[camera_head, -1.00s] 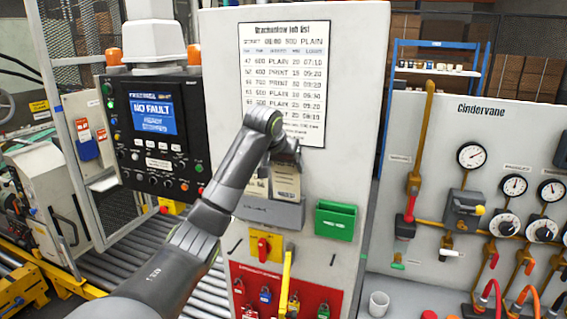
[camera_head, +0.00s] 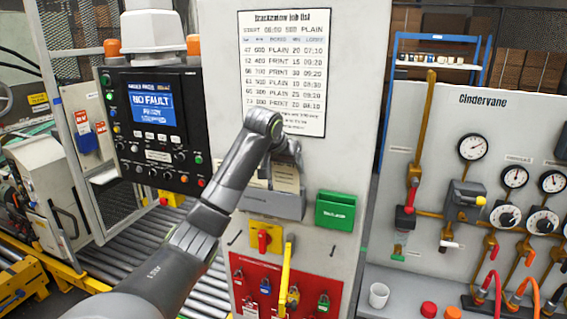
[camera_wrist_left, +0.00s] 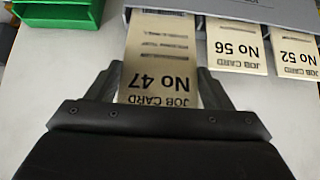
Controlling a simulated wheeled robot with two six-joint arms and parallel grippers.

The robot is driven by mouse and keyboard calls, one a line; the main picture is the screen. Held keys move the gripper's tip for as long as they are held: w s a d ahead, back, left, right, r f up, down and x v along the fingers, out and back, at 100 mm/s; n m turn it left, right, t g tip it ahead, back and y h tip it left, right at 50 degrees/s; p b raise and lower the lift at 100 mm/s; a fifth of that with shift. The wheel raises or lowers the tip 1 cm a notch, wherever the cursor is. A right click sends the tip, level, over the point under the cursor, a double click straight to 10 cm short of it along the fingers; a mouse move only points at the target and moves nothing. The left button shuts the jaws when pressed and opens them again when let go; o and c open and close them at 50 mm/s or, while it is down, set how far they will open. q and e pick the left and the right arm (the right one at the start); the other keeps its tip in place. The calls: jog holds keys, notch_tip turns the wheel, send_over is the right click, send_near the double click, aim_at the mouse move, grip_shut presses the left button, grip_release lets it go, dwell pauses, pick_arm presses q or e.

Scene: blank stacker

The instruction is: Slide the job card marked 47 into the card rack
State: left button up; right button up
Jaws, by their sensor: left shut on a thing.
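My left gripper (camera_head: 287,158) is shut on the job card marked 47 (camera_wrist_left: 155,65), just above the grey card rack (camera_head: 272,205) on the pale panel. In the left wrist view the card is upside down between the two fingers, and its far end meets the rack's edge (camera_wrist_left: 280,10). It appears to enter behind the rack's front wall at the right end; how deep is hidden. In the head view the card (camera_head: 286,179) shows upright between gripper and rack. Cards 56 (camera_wrist_left: 237,47) and 52 (camera_wrist_left: 295,52) sit in the rack beside it. My right gripper is out of view.
A green box (camera_head: 336,211) is on the panel right of the rack. A job list (camera_head: 283,75) hangs above. A red lockout board (camera_head: 262,300) with several padlocks and a yellow handle (camera_head: 287,265) are below. A control console (camera_head: 155,120) stands left.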

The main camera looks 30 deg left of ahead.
pick_arm(q)
jog(key=shift+f, duration=0.3)
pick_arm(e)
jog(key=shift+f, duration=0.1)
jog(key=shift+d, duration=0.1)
pick_arm(q)
jog(key=o, duration=1.3)
